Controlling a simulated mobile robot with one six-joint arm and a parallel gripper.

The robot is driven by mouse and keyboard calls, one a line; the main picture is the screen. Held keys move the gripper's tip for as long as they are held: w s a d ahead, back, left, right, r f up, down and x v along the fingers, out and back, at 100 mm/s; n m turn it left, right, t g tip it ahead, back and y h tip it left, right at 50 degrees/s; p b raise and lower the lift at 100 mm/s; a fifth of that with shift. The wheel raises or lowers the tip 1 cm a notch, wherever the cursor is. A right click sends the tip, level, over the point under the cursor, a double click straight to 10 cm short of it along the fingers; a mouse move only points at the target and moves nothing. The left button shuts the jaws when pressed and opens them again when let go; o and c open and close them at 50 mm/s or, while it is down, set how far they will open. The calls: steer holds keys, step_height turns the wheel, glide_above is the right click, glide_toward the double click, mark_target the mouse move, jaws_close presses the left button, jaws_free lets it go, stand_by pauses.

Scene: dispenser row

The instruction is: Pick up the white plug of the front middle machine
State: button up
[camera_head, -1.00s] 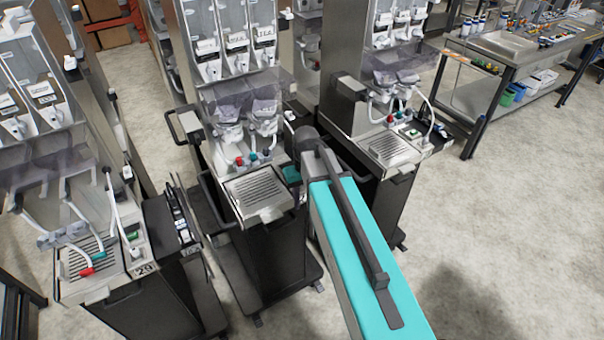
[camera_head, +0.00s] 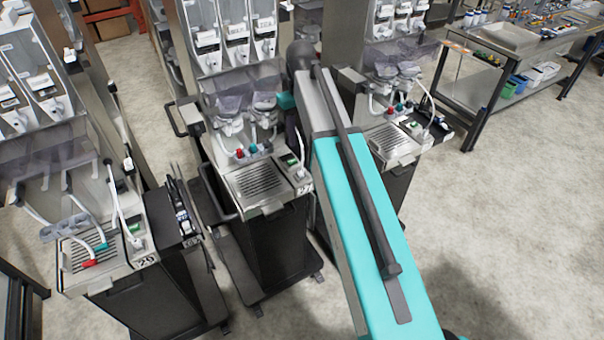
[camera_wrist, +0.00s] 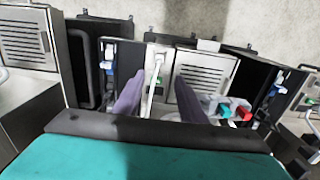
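The front middle machine has a metal drip tray (camera_head: 258,183) and a side panel with a green-lit switch (camera_head: 289,160). A thin white hose (camera_head: 299,140) rises beside this panel. In the wrist view the white hose (camera_wrist: 155,82) runs over the panel, its white end piece (camera_wrist: 160,55) near the panel's label. I cannot clearly tell the plug from the hose. My gripper (camera_wrist: 160,86) shows as two purple-grey fingers, open, one on each side of the hose in the picture. No contact is visible.
Similar machines stand left (camera_head: 110,270) and right (camera_head: 395,140). A black side handle (camera_head: 190,117) juts out. Floor at right is open.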

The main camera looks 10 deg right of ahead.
steer(key=shift+f, duration=0.1)
glide_above(301, 169)
steer(key=shift+s+f+b, duration=0.1)
steer(key=shift+f+b, duration=0.2)
steer(key=shift+f, duration=3.95)
steer(key=shift+f, duration=0.1)
steer(key=shift+f+b, duration=1.65)
steer(key=shift+f, duration=0.85)
jaws_close()
